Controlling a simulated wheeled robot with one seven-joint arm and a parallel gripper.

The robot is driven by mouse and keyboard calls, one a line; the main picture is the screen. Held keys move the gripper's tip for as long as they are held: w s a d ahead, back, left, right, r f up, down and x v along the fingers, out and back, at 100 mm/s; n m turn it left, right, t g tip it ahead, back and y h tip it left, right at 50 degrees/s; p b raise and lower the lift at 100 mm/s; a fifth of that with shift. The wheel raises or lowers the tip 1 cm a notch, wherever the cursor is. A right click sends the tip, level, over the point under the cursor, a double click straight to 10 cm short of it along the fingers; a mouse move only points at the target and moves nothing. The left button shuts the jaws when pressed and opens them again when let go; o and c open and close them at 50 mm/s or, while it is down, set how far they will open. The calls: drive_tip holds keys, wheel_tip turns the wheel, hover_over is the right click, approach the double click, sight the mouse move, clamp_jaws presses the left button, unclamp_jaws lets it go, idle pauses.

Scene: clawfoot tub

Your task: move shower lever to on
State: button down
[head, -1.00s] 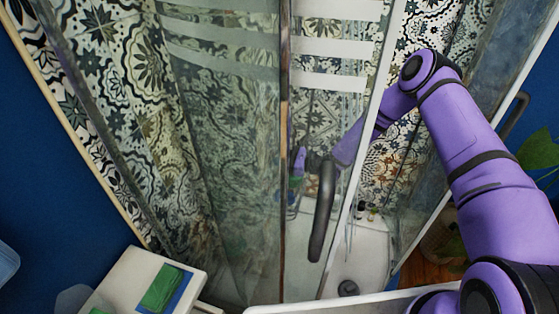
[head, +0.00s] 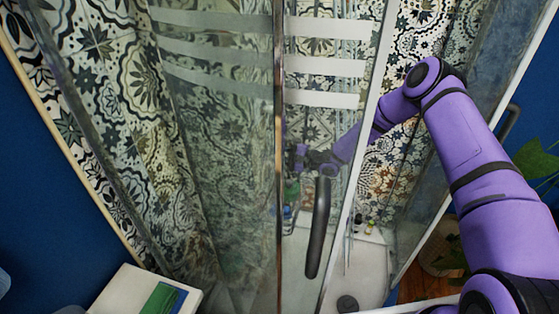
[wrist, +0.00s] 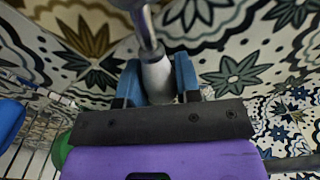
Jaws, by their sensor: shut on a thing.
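The shower lever (wrist: 157,80) shows in the wrist view as a pale grey cylinder below a metal fitting (wrist: 146,28) on the patterned tile wall. My gripper (wrist: 158,82) has its blue fingers on either side of it and is shut on it. My gripper's body hides the lever's near end. In the head view my arm reaches into the shower past the glass edge, and my gripper (head: 296,160) shows blurred through the glass. The lever cannot be made out there.
A glass door with a dark handle (head: 318,228) stands between the head camera and my gripper. A wire rack (wrist: 38,110) with a blue thing (wrist: 10,122) is at left in the wrist view. Bottles (head: 369,226) stand low in the shower. A white stand (head: 128,293) is at lower left.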

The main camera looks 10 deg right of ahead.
drive_tip(key=shift+w+d+r+n, duration=0.15)
drive_tip(key=shift+r+n, duration=0.35)
drive_tip(key=shift+n, duration=0.3)
drive_tip(key=shift+w+d+r+n, duration=0.15)
drive_tip(key=shift+r+n, duration=0.3)
drive_tip(key=shift+n, duration=0.35)
drive_tip(key=shift+a, duration=0.1)
drive_tip(key=c, duration=0.8)
unclamp_jaws()
drive_tip(key=shift+r, duration=0.1)
drive_tip(key=v, duration=1)
drive_tip(key=shift+s+d, duration=0.15)
drive_tip(key=shift+d, duration=0.2)
